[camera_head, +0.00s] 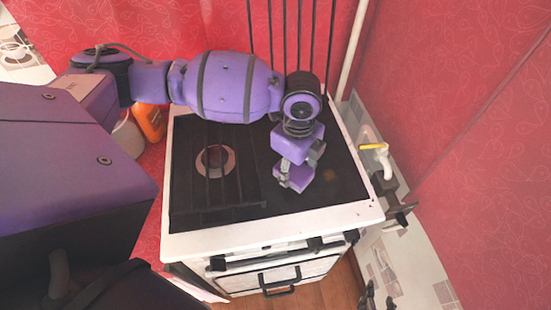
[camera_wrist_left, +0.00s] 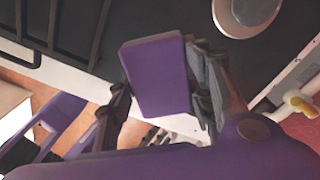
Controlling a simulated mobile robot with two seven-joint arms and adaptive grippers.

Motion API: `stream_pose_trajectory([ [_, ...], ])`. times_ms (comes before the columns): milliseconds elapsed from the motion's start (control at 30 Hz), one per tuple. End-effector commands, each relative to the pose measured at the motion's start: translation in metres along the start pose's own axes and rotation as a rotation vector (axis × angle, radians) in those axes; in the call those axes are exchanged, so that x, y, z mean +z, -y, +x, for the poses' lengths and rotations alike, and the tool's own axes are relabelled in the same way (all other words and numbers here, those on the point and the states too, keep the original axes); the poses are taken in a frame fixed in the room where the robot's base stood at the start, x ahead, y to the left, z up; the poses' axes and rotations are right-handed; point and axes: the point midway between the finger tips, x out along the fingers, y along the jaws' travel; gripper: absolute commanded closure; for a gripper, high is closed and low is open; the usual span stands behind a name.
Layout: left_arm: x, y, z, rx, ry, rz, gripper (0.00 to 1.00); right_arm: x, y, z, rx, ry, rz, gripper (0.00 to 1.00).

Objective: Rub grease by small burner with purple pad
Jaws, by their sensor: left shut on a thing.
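My left gripper (camera_head: 298,170) is shut on a purple pad (camera_head: 294,180) over the right part of the dark stove top (camera_head: 240,195). In the left wrist view the purple pad (camera_wrist_left: 158,75) sits between the fingers of my left gripper (camera_wrist_left: 165,95). A faint brown grease spot (camera_head: 329,175) shows on the stove top just right of the pad. A round burner (camera_head: 215,160) shows at the left of the stove, under a grate. A round burner (camera_wrist_left: 247,12) shows in the left wrist view; I cannot tell which one it is. Whether the pad touches the stove is unclear.
A dark grate (camera_head: 205,185) covers the left half of the stove. An orange bottle (camera_head: 150,122) stands left of it. A white pipe with a yellow-handled valve (camera_head: 374,147) is at the right. Dark finger-like parts (camera_head: 375,298) at the bottom edge may be my right gripper.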

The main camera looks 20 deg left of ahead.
Motion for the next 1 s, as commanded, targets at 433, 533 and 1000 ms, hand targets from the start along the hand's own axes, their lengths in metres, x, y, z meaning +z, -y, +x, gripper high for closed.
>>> stream_pose_trajectory([
  [433,0.0,0.01,-0.031,-0.004,0.002,-0.004,0.86,0.005,-0.005,-0.003,0.008,0.007,0.001,0.6],
  [533,0.0,0.01,-0.031,-0.005,0.002,-0.004,0.86,0.003,-0.005,-0.003,0.009,0.004,0.001,0.6],
  [1000,-0.001,0.008,-0.028,-0.004,-0.001,-0.051,0.86,0.001,-0.004,-0.002,0.006,0.0,0.0,0.6],
])
